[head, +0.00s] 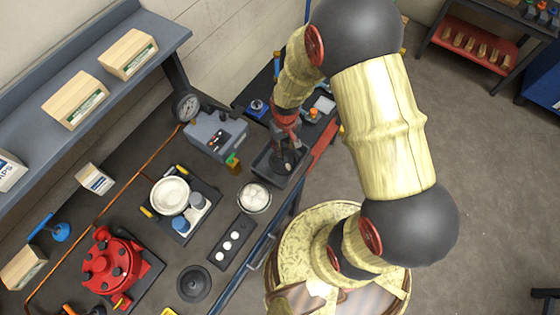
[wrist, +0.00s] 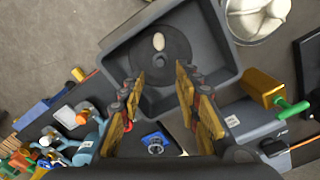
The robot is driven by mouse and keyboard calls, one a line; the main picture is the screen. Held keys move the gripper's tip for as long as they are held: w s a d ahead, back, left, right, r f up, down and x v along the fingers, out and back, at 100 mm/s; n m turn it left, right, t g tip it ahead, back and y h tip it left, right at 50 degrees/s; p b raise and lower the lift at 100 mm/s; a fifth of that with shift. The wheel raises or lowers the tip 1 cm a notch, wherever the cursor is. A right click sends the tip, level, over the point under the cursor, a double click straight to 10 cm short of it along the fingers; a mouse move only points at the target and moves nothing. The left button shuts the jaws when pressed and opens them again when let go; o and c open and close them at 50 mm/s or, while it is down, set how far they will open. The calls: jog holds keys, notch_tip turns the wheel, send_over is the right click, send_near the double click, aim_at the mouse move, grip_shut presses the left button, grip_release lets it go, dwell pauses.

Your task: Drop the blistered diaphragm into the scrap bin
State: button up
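The blistered diaphragm (wrist: 176,45) is a dark round disc with a pale oval blister and a small grey hub. In the wrist view it lies within the walls of a dark grey open bin (wrist: 222,72); I cannot tell whether it rests flat on the floor. The bin also shows in the head view (head: 258,166), at the bench edge. My gripper (wrist: 160,82) is open above the disc, with a gap between each fingertip and the hub. In the head view my gripper (head: 286,146) points down over the bin. Another dark disc (head: 194,284) lies on the bench.
A round pale-filled container (head: 254,198) stands close beside the bin. A grey box (head: 214,135) with a gauge (head: 186,107) stands behind it.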

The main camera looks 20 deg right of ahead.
notch_tip(320, 180, up, 10)
jog(key=shift+r, duration=0.25)
dwell(0.5)
jog(key=s+r+m+t+b, duration=0.1)
jog(key=s+r+t+b, duration=0.4)
jog(key=s+b, duration=0.9)
notch_tip(320, 180, up, 3)
jog(key=b, duration=0.6)
jog(key=shift+r+t, duration=0.2)
jog(key=shift+t, duration=0.1)
jog(key=shift+a, duration=0.15)
